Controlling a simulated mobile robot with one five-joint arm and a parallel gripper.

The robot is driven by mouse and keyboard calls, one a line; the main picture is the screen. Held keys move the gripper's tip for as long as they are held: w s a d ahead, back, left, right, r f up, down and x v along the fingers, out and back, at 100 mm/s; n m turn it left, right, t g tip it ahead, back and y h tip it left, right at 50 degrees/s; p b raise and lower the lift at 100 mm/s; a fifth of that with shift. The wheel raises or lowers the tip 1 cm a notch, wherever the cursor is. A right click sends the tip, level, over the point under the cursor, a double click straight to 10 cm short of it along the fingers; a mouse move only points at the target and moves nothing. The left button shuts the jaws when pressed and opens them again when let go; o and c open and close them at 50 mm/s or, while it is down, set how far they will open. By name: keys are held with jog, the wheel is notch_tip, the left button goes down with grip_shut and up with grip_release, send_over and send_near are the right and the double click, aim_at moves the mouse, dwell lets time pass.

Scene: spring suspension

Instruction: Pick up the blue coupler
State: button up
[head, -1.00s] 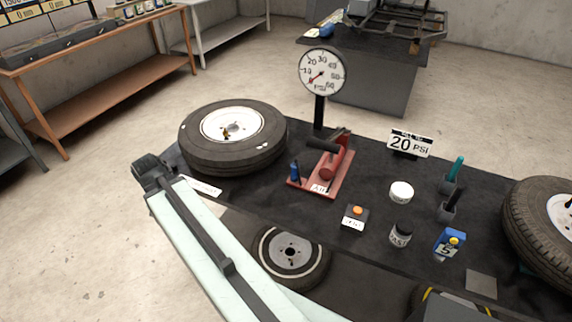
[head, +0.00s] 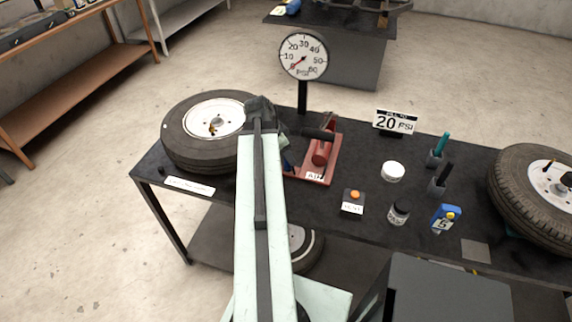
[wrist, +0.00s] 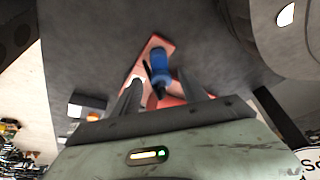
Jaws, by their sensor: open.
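The blue coupler (wrist: 158,62) shows in the wrist view, standing on the red pump base (wrist: 150,47). It lies ahead of my gripper (wrist: 160,80), whose two fingers are apart with nothing held between them. In the head view a sliver of the blue coupler (head: 287,165) shows just right of my arm, which hides most of it.
The big tire (head: 185,150) lies left of the red pump (head: 322,150). The pressure gauge (head: 303,56) stands behind.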

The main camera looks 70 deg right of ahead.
jog(key=shift+f, duration=0.25)
jog(key=b+x, duration=0.4)
jog(key=x, duration=0.1)
jog(key=shift+w+d+f+b, duration=0.1)
jog(key=shift+f+b, duration=0.1)
jog(key=shift+b, duration=0.2)
jog(key=shift+r, duration=0.2)
grip_shut()
